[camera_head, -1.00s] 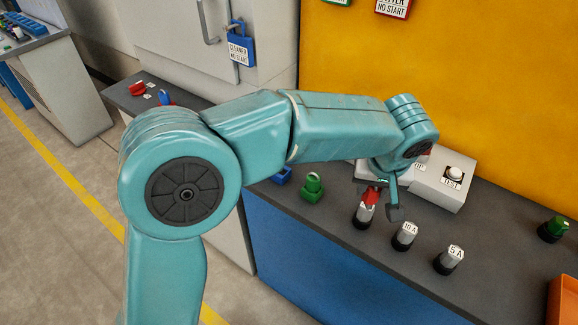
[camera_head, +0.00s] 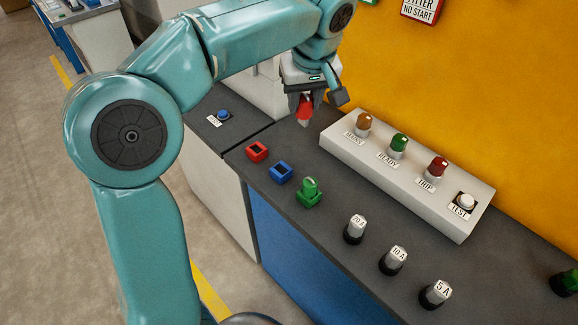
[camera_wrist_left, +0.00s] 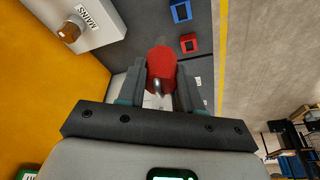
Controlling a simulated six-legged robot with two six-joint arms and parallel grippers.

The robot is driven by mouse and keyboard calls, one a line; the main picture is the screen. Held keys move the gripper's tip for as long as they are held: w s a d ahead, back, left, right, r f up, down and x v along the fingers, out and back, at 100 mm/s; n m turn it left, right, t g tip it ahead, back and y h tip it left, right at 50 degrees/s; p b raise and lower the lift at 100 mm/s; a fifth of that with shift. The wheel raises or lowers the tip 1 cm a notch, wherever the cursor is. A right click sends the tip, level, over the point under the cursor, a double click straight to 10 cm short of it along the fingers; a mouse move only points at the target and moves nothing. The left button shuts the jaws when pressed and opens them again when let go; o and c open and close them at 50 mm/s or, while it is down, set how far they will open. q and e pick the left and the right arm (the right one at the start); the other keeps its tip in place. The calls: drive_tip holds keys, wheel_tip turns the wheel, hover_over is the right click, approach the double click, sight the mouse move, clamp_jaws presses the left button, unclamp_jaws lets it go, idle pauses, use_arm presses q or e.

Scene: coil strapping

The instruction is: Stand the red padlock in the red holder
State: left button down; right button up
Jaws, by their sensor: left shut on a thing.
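My left gripper (camera_head: 305,108) is shut on the red padlock (camera_head: 304,112) and holds it above the dark bench top. In the left wrist view the padlock (camera_wrist_left: 162,66) sits between the two fingers, with a grey metal part showing. The red holder (camera_head: 257,152) is a small block with a dark opening, standing empty on the bench. It lies to the left of and nearer than the gripper in the head view. It also shows in the left wrist view (camera_wrist_left: 189,43), just beyond the padlock. My right gripper is not in view.
A blue holder (camera_head: 281,173) and a green holder (camera_head: 309,198) with a green piece stand in line with the red one. A white lamp panel (camera_head: 408,178) lies to the right. Several labelled fuses (camera_head: 393,260) stand in front. A blue button (camera_head: 223,115) is at left.

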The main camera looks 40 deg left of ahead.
use_arm(q)
drive_tip(key=s+a+r+n, duration=0.1)
drive_tip(key=s+a, duration=0.1)
drive_tip(key=a, duration=0.3)
drive_tip(key=shift+n, duration=0.3)
wheel_tip(320, 180, down, 20)
drive_tip(key=shift+r+b, duration=0.1)
drive_tip(key=shift+b, duration=0.55)
drive_tip(key=shift+w, duration=0.15)
drive_tip(key=c, duration=1.2)
unclamp_jaws()
drive_tip(key=o, duration=0.4)
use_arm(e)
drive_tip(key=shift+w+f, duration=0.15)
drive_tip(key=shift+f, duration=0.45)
use_arm(q)
drive_tip(key=shift+o, duration=0.2)
